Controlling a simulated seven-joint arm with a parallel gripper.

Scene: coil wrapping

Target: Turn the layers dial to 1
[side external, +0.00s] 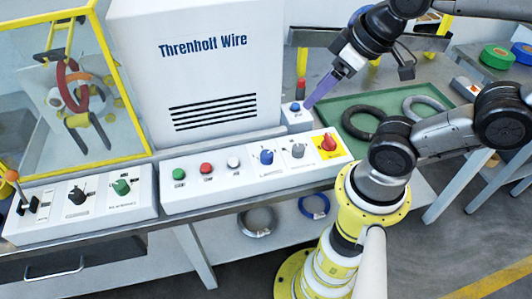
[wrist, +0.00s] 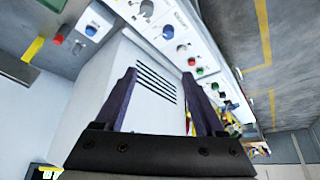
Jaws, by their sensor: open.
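A blue dial (side external: 266,157) stands on the white front control panel, with a small label under it that looks like "LAYERS". It also shows near the top of the wrist view (wrist: 167,32). Its pointer setting is too small to read. A grey dial (side external: 298,150) is just to its right in the side view. My gripper (side external: 318,94) is open and empty, with purple fingers, raised above and to the right of the dial, near a small box with a blue button (side external: 295,106). In the wrist view the gripper (wrist: 159,73) has its fingers wide apart with nothing between them.
A red switch on a yellow plate (side external: 328,142) is at the panel's right end. Green, red and white buttons (side external: 206,168) are at its left. The tall white machine housing (side external: 205,60) stands behind. A green tray (side external: 350,101) with dark and grey coils lies to the right.

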